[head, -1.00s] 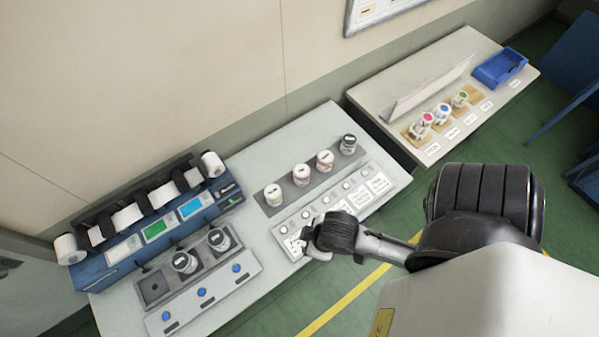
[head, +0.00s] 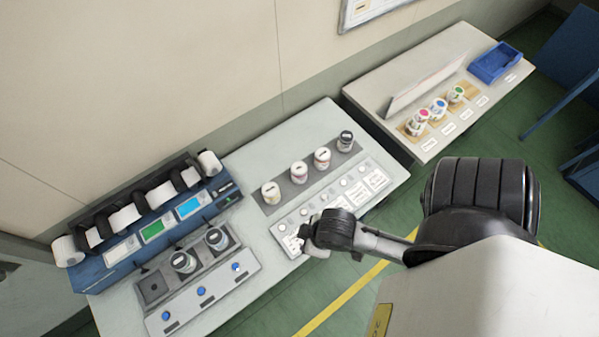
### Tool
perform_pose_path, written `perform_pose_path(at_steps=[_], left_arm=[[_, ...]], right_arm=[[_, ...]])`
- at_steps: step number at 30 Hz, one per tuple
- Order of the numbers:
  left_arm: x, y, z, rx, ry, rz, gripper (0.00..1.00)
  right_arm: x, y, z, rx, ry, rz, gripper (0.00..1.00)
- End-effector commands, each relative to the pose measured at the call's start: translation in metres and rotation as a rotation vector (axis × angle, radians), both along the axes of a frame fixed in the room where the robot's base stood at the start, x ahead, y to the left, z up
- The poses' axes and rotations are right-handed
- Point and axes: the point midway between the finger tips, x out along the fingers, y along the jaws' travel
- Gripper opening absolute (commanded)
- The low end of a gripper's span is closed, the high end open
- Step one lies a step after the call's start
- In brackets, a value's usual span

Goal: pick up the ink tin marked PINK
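Several tins stand in a row on a dark grey strip on the near table, among them a left-end tin (head: 271,193), a middle tin (head: 322,158) and a darker right-end tin (head: 346,141). Their markings are too small to read, so I cannot tell which one says PINK. On the far table, a container with a pink top (head: 422,117) stands at the left of a short row on a wooden board. My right gripper (head: 306,243) is over the front edge of the near table, in front of the tins and apart from them. Its fingers are too small to judge. My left gripper is out of view.
A sloped panel with buttons and white labels (head: 375,179) lies in front of the tins. A blue dispenser unit (head: 120,258) and two dark-topped tins (head: 183,262) are at left. A blue tray (head: 497,62) sits on the far table.

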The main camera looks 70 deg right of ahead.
Motion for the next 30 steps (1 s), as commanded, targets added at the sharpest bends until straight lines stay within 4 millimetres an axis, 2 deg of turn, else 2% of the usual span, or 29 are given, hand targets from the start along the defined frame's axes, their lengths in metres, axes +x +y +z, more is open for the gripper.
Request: perform_pose_path(at_steps=[2,30], left_arm=[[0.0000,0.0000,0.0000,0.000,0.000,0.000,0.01],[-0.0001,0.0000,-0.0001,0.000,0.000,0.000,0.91]], right_arm=[[0.0000,-0.0007,0.0000,-0.002,0.000,0.001,0.43],[0.0000,0.0001,0.0001,0.000,0.000,-0.001,0.43]])
